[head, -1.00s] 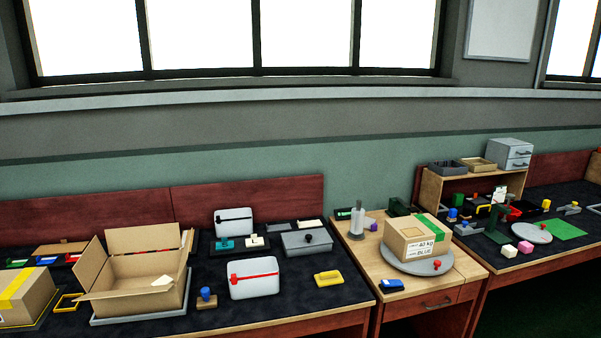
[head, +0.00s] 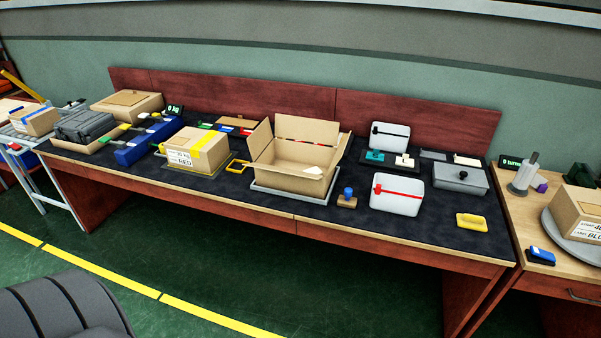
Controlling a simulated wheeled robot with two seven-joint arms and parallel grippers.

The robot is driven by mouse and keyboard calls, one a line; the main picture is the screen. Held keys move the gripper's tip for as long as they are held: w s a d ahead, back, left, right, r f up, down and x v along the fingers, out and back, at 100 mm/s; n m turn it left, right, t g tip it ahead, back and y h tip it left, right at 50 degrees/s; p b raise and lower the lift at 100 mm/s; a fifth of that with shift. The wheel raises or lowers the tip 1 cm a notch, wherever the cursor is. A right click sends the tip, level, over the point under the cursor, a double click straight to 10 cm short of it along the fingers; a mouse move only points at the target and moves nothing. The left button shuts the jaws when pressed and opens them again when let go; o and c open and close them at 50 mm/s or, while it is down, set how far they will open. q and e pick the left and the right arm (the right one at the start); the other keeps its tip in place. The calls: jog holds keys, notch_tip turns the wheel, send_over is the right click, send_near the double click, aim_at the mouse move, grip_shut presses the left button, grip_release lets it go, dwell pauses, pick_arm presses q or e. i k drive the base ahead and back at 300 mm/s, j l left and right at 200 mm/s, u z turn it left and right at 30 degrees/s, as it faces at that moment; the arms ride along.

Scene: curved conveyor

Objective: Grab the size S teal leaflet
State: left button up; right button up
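A small teal item (head: 375,156) lies in a dark tray on the dark-topped workbench (head: 310,236), in front of a white case (head: 390,136). It may be a leaflet, but any size mark is too small to read. A small white item (head: 404,161) lies to its right in the same tray area. Neither of my grippers is in view.
An open cardboard box (head: 284,179) stands mid-bench. A white case with a red band (head: 397,194), a yellow holder (head: 471,222), a blue-knobbed stamp (head: 347,197) and a grey lidded box (head: 460,178) surround the tray. Green floor (head: 330,290) in front is clear.

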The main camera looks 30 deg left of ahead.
aim_at(374, 155)
jog(key=j+z, duration=0.1)
jog(key=z, duration=0.4)
jog(key=j+z, duration=0.2)
jog(key=j, duration=0.2)
jog(key=k+j+z, duration=0.2)
jog(key=j, duration=0.15)
jog(key=j+z, duration=0.2)
jog(key=j, duration=0.15)
jog(key=k+j+z, duration=0.15)
jog(key=j, duration=0.2)
jog(key=k+j+z, duration=0.2)
jog(key=j, duration=0.15)
jog(key=i, duration=0.1)
